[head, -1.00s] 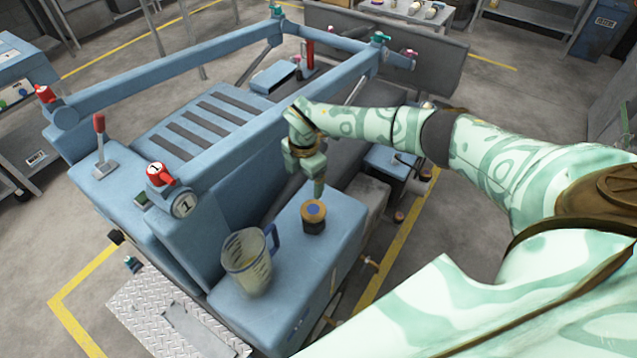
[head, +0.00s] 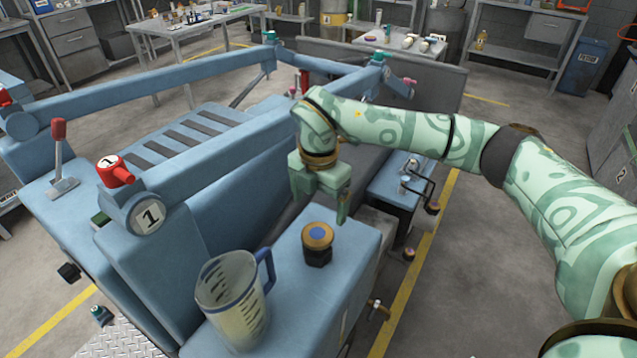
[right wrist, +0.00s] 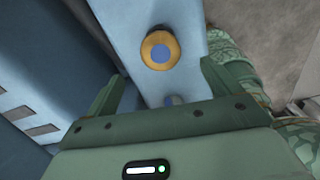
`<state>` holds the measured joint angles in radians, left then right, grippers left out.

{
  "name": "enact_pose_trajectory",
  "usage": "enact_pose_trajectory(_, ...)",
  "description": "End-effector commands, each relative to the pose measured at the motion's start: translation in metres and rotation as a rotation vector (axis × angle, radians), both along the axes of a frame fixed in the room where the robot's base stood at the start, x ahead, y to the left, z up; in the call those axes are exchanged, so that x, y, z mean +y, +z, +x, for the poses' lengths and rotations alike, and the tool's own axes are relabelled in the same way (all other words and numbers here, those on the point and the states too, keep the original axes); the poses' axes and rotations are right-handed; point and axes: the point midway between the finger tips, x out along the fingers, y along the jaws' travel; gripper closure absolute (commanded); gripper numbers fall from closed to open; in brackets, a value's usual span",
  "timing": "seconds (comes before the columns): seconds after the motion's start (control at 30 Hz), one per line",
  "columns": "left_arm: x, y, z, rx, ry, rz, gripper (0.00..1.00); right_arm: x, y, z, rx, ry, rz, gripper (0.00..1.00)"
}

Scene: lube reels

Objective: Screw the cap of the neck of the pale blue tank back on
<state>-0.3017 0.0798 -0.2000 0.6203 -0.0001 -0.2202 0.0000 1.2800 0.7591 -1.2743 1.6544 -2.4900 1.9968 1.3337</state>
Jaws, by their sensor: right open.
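The pale blue tank (head: 350,262) is a long box at the front of the blue machine. A black neck (head: 317,259) with an orange-yellow cap (head: 317,235) with a blue centre stands upright on its top. I cannot tell how tightly the cap sits. The cap also shows in the right wrist view (right wrist: 160,48), ahead of and between the fingers, apart from them. My right gripper (head: 322,205) is open and empty, above and just behind the cap in the head view; its fingers also show in the right wrist view (right wrist: 160,88). My left gripper is out of view.
A clear measuring jug (head: 232,298) with a blue handle and yellowish liquid stands on the tank, left of the cap. A brass tap (head: 378,309) sticks out at the tank's right side.

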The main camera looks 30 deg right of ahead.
Motion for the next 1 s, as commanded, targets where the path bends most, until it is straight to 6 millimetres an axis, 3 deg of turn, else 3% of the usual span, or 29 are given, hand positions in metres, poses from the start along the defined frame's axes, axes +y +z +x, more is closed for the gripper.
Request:
enact_pose_trajectory(0.1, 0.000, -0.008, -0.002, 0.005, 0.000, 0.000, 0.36, 0.000, -0.032, -0.001, 0.006, -0.001, 0.001, 0.11)
enact_pose_trajectory(0.33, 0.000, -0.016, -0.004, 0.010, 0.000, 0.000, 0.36, 0.000, -0.071, 0.000, 0.004, -0.002, 0.001, 0.11)
enact_pose_trajectory(0.5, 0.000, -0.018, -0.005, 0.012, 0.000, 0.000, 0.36, 0.000, -0.083, 0.000, 0.001, -0.001, 0.000, 0.11)
enact_pose_trajectory(0.8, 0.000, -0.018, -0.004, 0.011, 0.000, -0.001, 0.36, 0.000, -0.085, 0.000, 0.000, -0.001, 0.000, 0.11)
enact_pose_trajectory(1.0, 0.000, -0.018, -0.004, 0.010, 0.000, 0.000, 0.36, 0.000, -0.085, 0.000, 0.000, -0.001, 0.000, 0.62)
